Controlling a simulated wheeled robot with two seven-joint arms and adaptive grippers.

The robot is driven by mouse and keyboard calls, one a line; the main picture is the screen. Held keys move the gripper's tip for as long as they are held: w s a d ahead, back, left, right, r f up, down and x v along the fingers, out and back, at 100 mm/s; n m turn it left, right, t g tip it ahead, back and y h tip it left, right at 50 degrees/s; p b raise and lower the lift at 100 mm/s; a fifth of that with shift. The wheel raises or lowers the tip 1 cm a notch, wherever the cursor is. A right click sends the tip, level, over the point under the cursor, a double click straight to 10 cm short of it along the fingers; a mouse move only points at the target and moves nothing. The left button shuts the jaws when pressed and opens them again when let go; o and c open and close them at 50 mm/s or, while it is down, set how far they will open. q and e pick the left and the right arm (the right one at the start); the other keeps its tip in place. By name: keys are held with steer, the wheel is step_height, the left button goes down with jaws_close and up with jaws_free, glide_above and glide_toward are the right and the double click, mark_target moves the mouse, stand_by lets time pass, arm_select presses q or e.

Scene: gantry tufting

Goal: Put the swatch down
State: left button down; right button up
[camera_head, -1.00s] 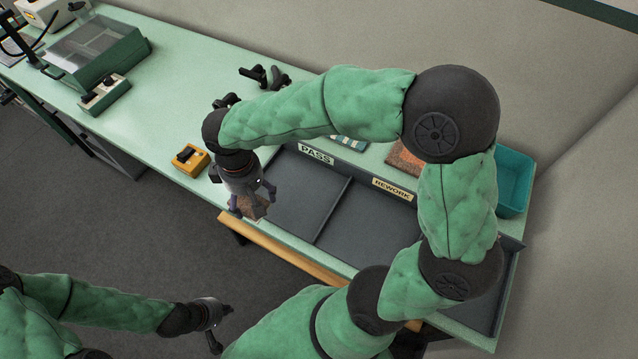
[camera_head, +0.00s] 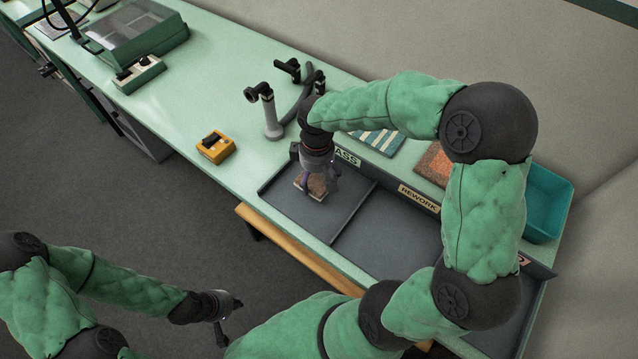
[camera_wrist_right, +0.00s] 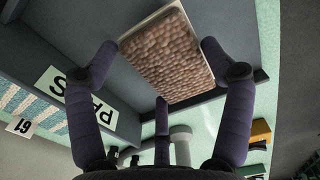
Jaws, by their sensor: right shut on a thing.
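The swatch (camera_wrist_right: 168,55), a brown looped-pile square with a pale edge, is in the right wrist view between the dark fingers of my right gripper (camera_wrist_right: 162,72). In the head view the swatch (camera_head: 312,187) is over the left, PASS compartment of the grey tray (camera_head: 290,205). My right gripper (camera_head: 319,184) points down and is shut on it. I cannot tell whether the swatch touches the tray floor. My left gripper (camera_head: 224,318) is low at the left, away from the table, its jaw state unclear.
The REWORK compartment (camera_head: 385,235) beside it looks empty where visible. Behind the tray lie a striped swatch (camera_head: 378,141) and an orange-brown one (camera_head: 434,163). A teal bin (camera_head: 548,205) stands at right, a yellow device (camera_head: 215,147) at left, and a grey-black stand (camera_head: 271,120) behind.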

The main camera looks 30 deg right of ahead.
mark_target(319, 184)
steer(key=shift+d+f, duration=0.25)
steer(key=shift+f, duration=0.1)
steer(key=shift+d+f+b, duration=0.1)
steer(key=shift+f+b, duration=0.45)
steer(key=shift+f, duration=1)
steer(key=shift+f, duration=0.1)
steer(key=o, duration=0.8)
steer(key=shift+f, duration=0.1)
steer(key=shift+o, duration=0.2)
step_height(319, 184, up, 12)
steer(key=p, duration=0.3)
steer(key=shift+r, duration=0.2)
